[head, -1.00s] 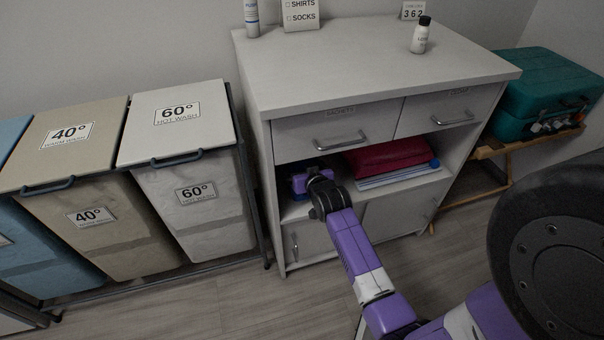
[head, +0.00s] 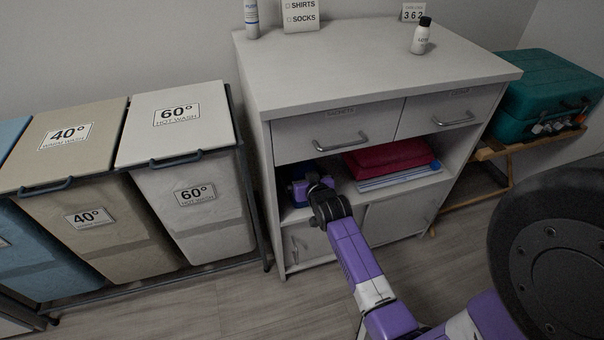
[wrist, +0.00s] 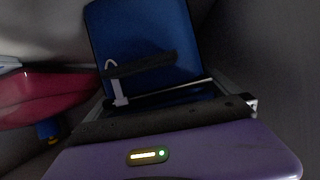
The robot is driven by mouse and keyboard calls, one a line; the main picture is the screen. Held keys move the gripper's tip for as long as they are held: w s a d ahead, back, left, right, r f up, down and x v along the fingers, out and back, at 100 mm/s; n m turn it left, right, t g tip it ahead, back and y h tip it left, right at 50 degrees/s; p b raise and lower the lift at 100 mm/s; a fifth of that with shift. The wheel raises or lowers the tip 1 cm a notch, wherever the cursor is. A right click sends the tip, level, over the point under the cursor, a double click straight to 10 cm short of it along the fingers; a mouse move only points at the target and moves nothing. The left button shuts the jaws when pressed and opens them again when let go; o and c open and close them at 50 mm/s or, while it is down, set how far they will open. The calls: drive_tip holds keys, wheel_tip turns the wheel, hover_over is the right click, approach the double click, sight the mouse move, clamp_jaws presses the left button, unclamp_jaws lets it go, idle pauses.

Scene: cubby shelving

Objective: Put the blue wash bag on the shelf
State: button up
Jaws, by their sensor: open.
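The blue wash bag (wrist: 145,35) stands upright at the back in the wrist view, with a dark band and a pale hook-like loop across its lower front. My gripper (wrist: 165,88) is open just in front of it, and its dark parts overlap the bag's lower edge. I cannot tell whether they touch. In the head view my gripper (head: 304,186) is inside the left of the open shelf (head: 408,188) of the white cabinet. The bag is mostly hidden there behind my gripper and wrist.
A red folded item (head: 390,157) lies beside my gripper on white-and-blue flat items (head: 400,176). Drawers (head: 335,132) close in above and doors below. A white bottle (head: 421,36) stands on the cabinet top. Laundry hampers (head: 185,130) stand left, a teal case (head: 545,95) right.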

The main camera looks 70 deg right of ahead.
drive_tip(key=p+v, duration=0.3)
drive_tip(key=v, duration=0.8)
drive_tip(key=s+a+r+n+t+y, duration=0.1)
drive_tip(key=s+a+n+t+y, duration=0.1)
drive_tip(key=a, duration=0.8)
drive_tip(key=s+a+r+n+t+y, duration=0.1)
drive_tip(key=s+a+n+y, duration=0.1)
drive_tip(key=a, duration=0.8)
drive_tip(key=s+a+r+n+t+y, duration=0.2)
drive_tip(key=s+a+r+n+y, duration=0.4)
drive_tip(key=s+a+r, duration=0.5)
drive_tip(key=a+r, duration=0.2)
drive_tip(key=a, duration=0.1)
drive_tip(key=shift+s+a+t, duration=0.2)
drive_tip(key=shift+a+t, duration=0.1)
drive_tip(key=shift+r, duration=0.15)
wheel_tip(320, 180, up, 18)
drive_tip(key=p, duration=1.7)
drive_tip(key=shift+p, duration=0.4)
